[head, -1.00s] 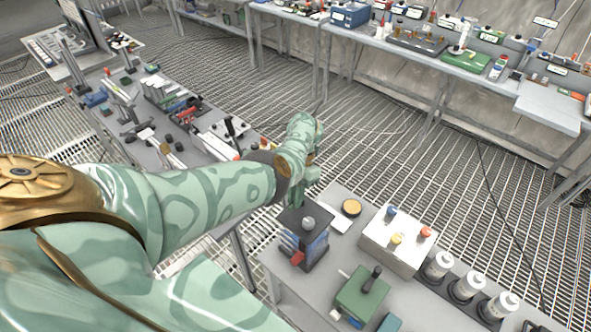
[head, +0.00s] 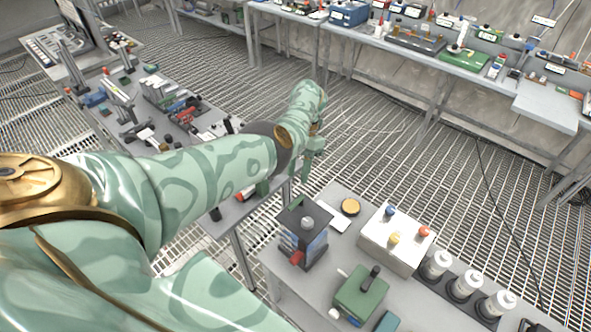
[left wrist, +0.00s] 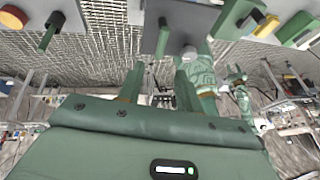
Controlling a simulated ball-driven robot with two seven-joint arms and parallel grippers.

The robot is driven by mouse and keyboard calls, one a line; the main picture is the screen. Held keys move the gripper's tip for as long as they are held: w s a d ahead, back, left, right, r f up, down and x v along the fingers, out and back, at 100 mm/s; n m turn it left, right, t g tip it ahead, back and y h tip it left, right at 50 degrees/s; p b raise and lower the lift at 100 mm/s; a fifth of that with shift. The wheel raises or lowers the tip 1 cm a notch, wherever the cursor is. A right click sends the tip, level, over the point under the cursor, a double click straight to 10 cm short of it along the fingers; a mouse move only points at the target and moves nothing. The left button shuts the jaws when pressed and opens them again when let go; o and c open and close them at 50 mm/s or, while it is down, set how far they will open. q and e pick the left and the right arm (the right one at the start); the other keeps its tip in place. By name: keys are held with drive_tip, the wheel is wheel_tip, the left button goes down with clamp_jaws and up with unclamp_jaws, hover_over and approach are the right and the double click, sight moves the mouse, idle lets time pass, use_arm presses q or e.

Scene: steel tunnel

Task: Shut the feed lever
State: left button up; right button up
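A dark box (head: 303,236) with blue sides, a grey round knob (head: 307,223) and a red handle (head: 296,258) stands at the near bench's left end. A green piece shows at its back edge. No label is readable, so I cannot tell for sure which part is the feed lever. My left gripper (head: 312,158) is above and behind the box, apart from it, fingers down. In the left wrist view its two fingers (left wrist: 158,84) are spread with nothing between them; the box with its grey knob (left wrist: 188,53) lies beyond the tips.
On the same bench are a yellow disc (head: 350,206), a white button box (head: 395,238), a green box with a black lever (head: 361,292) and several white cylinders (head: 465,285). A cluttered bench (head: 165,120) stands left. Open grating floor lies behind.

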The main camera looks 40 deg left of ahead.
use_arm(q)
drive_tip(key=b+v, duration=0.1)
drive_tip(key=v, duration=0.7)
